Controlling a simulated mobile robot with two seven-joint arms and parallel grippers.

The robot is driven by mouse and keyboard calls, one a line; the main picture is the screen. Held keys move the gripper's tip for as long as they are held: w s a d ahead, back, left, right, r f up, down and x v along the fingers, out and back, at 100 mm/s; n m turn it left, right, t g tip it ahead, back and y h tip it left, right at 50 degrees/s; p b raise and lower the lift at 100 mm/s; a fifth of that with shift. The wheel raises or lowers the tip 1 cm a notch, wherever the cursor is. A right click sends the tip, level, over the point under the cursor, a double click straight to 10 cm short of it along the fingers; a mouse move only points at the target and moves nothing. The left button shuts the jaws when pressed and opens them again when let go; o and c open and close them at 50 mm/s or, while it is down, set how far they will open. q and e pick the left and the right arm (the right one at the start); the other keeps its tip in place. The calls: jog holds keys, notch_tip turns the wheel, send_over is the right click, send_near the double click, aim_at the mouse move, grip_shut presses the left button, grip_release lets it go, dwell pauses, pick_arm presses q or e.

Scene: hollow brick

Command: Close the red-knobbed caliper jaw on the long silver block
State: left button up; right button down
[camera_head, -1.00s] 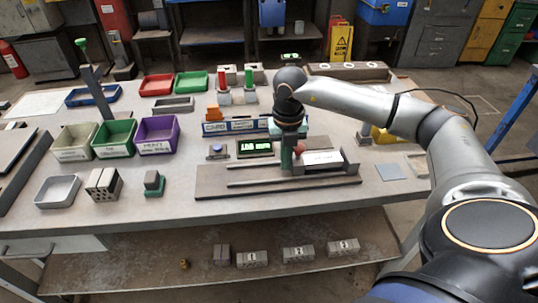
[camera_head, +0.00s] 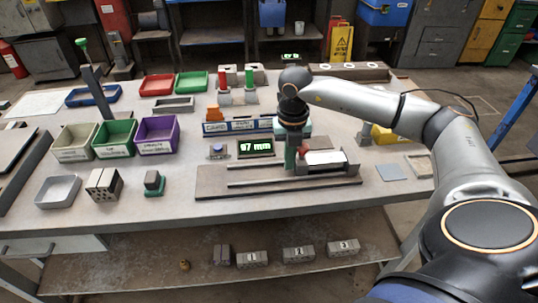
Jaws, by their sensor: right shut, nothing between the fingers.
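The caliper base (camera_head: 240,190) is a dark plate with rails at the front middle of the bench. The long silver block (camera_head: 325,158) lies at its right part. The red knob (camera_head: 303,152) shows just left of the block, partly hidden by my gripper. The caliper display (camera_head: 255,148) reads 97 mm in green. My right gripper (camera_head: 290,170) points down, shut and empty, at the left side of the red knob. Whether the jaw touches the block is hard to tell. My left gripper is not in view.
Behind the caliper is a blue labelled rack (camera_head: 238,126). Beige, green and purple bins (camera_head: 155,136) stand at the left. A hollow brick (camera_head: 104,185) and a grey tray (camera_head: 58,190) are at front left. Numbered bricks (camera_head: 298,254) lie on the lower shelf.

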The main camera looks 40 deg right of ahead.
jog(key=shift+d, duration=0.1)
jog(key=shift+w+a, duration=0.45)
jog(key=shift+a, duration=0.3)
notch_tip(320, 180, up, 8)
jog(key=p, duration=0.6)
jog(key=shift+p, duration=0.35)
